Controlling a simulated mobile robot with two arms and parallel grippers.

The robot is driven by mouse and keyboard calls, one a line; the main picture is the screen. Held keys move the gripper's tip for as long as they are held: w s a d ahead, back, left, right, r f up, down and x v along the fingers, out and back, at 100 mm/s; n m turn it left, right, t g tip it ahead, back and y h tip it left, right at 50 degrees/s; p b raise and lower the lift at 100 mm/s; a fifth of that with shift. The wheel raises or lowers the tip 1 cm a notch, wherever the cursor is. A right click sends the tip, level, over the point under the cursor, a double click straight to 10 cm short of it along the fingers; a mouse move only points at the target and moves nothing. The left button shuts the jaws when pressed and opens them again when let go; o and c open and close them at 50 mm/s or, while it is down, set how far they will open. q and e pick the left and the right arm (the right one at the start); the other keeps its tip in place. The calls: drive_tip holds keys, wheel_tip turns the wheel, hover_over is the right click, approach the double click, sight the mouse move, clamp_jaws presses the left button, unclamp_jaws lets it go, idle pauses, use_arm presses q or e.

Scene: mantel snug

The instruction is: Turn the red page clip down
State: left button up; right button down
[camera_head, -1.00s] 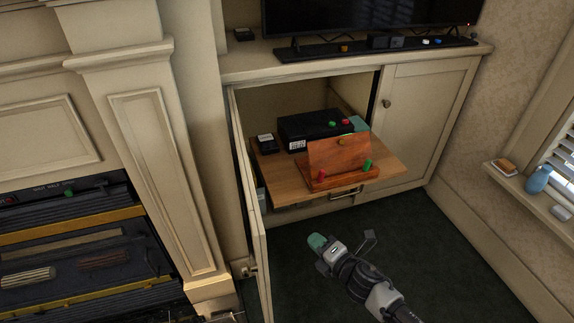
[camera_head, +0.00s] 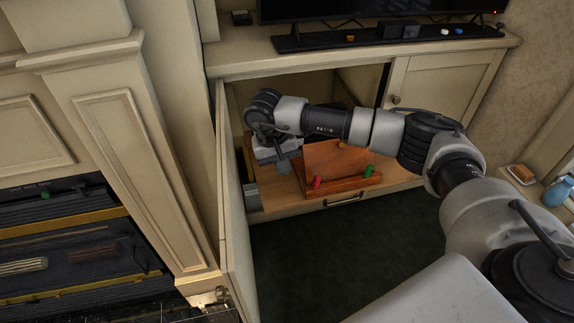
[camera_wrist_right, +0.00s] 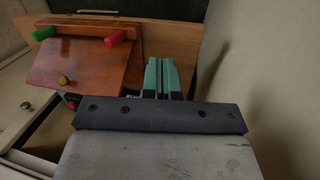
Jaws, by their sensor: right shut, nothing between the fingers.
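The red page clip (camera_head: 316,182) sits at the front left of a tilted wooden book stand (camera_head: 325,160), a short peg standing up from the ledge. It also shows in the right wrist view (camera_wrist_right: 119,38). A green clip (camera_head: 368,171) is at the ledge's other end. My right gripper (camera_head: 283,165) is over the shelf, left of the stand in the head view. In the wrist view its teal fingers (camera_wrist_right: 163,72) are together, empty, beside the red clip with a small gap. My left gripper is not in view.
The stand rests on a wooden pull-out shelf (camera_head: 285,200) with a handle. An open cabinet door (camera_head: 232,200) is close on the left. My right arm covers much of the cabinet opening and the black box behind the stand. Dark floor in front is clear.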

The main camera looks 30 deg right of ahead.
drive_tip(key=w+r+n+h, duration=0.1)
drive_tip(key=w+r, duration=0.1)
approach(312, 187)
drive_tip(key=a+f, duration=0.1)
drive_tip(key=f, duration=0.1)
drive_tip(key=a+f, duration=0.1)
drive_tip(key=f, duration=0.1)
drive_tip(key=shift+a+b, duration=0.3)
drive_tip(key=d, duration=0.2)
drive_tip(key=d+f, duration=0.1)
drive_tip(key=shift+s, duration=0.35)
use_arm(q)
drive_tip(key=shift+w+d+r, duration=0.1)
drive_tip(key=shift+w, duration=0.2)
use_arm(e)
drive_tip(key=shift+d, duration=0.45)
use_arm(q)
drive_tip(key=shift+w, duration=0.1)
